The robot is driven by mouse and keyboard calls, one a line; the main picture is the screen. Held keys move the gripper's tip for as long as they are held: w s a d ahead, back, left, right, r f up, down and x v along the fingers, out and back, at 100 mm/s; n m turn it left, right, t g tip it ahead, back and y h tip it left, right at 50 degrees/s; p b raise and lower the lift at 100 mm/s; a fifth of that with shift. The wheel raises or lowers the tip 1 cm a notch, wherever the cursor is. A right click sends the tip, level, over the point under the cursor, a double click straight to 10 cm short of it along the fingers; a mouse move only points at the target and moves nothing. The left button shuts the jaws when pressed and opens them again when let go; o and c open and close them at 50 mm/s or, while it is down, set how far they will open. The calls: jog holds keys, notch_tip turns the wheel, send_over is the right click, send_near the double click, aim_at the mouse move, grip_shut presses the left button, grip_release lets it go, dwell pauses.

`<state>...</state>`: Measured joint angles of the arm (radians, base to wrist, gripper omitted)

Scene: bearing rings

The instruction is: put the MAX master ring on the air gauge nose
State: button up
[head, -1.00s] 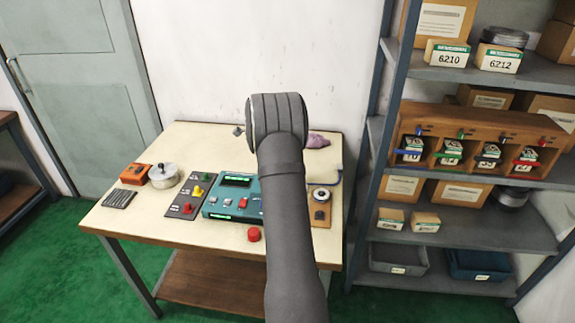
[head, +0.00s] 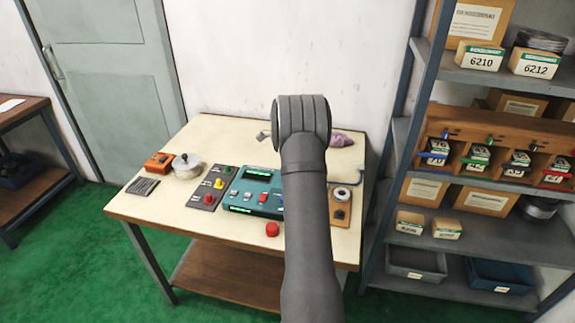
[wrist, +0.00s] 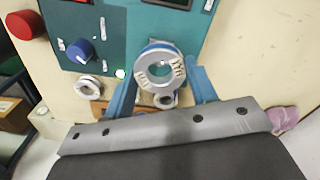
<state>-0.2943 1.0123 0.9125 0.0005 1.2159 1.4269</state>
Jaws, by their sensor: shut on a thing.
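My gripper (wrist: 161,84) has blue fingers on both sides of a pale steel ring with a blue rim (wrist: 143,79) in the wrist view, and it is shut on it. Marks on the ring's face are too small to read surely as MAX. A pale part shows through the ring's bore, but I cannot tell whether it is the gauge nose. A smaller ring shape (wrist: 165,100) shows just below it, and a loose-looking pale ring (wrist: 88,89) is to the left. In the head view my arm hides the gripper and the held ring.
The teal gauge unit (head: 252,190) stands on the table (head: 160,213), with a red button (head: 272,229) before it. A wooden board with a ring (head: 342,193) is right of my arm. A lever panel (head: 216,187), a lidded pot (head: 187,166) and pink cloth (head: 341,139) are nearby.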

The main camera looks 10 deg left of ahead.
jog(key=shift+f, duration=0.15)
dwell(0.5)
jog(key=shift+f, duration=0.75)
jog(key=shift+f, duration=0.8)
dwell(1.0)
jog(key=o, duration=1.2)
jog(key=shift+o, duration=0.2)
jog(key=shift+r, duration=3.75)
